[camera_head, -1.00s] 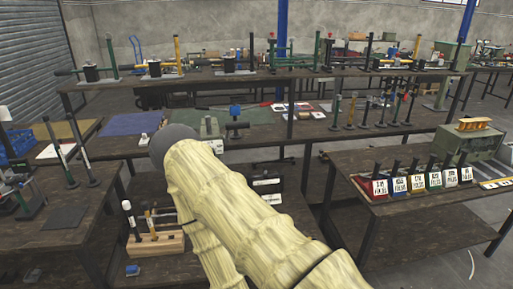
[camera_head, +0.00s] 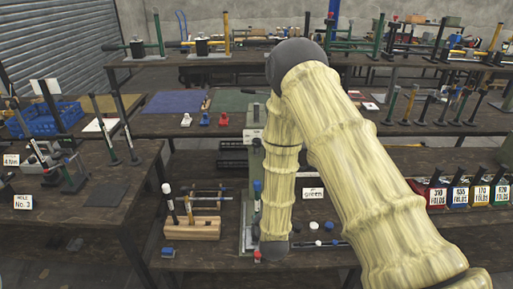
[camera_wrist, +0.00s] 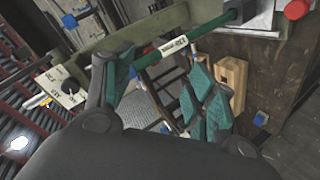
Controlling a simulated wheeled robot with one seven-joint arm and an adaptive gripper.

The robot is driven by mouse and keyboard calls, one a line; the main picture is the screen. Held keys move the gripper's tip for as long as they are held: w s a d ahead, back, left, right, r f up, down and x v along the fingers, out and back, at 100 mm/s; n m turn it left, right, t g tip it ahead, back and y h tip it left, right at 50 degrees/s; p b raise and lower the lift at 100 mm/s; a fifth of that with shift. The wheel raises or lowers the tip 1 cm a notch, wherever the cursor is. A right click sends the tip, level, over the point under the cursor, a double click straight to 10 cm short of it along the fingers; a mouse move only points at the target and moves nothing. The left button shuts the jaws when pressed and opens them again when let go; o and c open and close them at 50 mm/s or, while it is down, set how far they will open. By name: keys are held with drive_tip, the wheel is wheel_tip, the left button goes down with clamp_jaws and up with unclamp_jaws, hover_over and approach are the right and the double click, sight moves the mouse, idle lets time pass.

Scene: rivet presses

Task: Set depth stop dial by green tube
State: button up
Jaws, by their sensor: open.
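A green tube (camera_wrist: 195,38) with a white printed label runs diagonally across the upper middle of the wrist view. My gripper (camera_wrist: 160,68) is open, with teal-padded fingers spread. The tube's near end is by the left finger; I cannot tell whether they touch. A red knob (camera_wrist: 296,9) is at the upper right. In the head view my arm hides much of the grey-green press (camera_head: 254,165), and my gripper is not discernible.
A wooden block (camera_head: 192,228) holding upright tools stands left of the press, with a blue piece (camera_head: 168,252) in front. A white card (camera_head: 313,193), apparently reading "green", is right of my arm. Labelled coloured boxes (camera_head: 459,196) stand on the right table.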

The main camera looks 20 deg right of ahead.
sight(256, 145)
drive_tip(key=w+r+n+t+h, duration=0.1)
drive_tip(key=w+r+t, duration=0.1)
drive_tip(key=w+r, duration=0.45)
drive_tip(key=w+r+n+t+h, duration=0.2)
drive_tip(key=w+r+t, duration=0.15)
drive_tip(key=r, duration=0.55)
drive_tip(key=shift+g, duration=0.45)
drive_tip(key=p+x, duration=0.4)
drive_tip(key=x, duration=0.7)
drive_tip(key=shift+w+f, duration=0.1)
drive_tip(key=shift+f, duration=0.05)
drive_tip(key=c, duration=1.1)
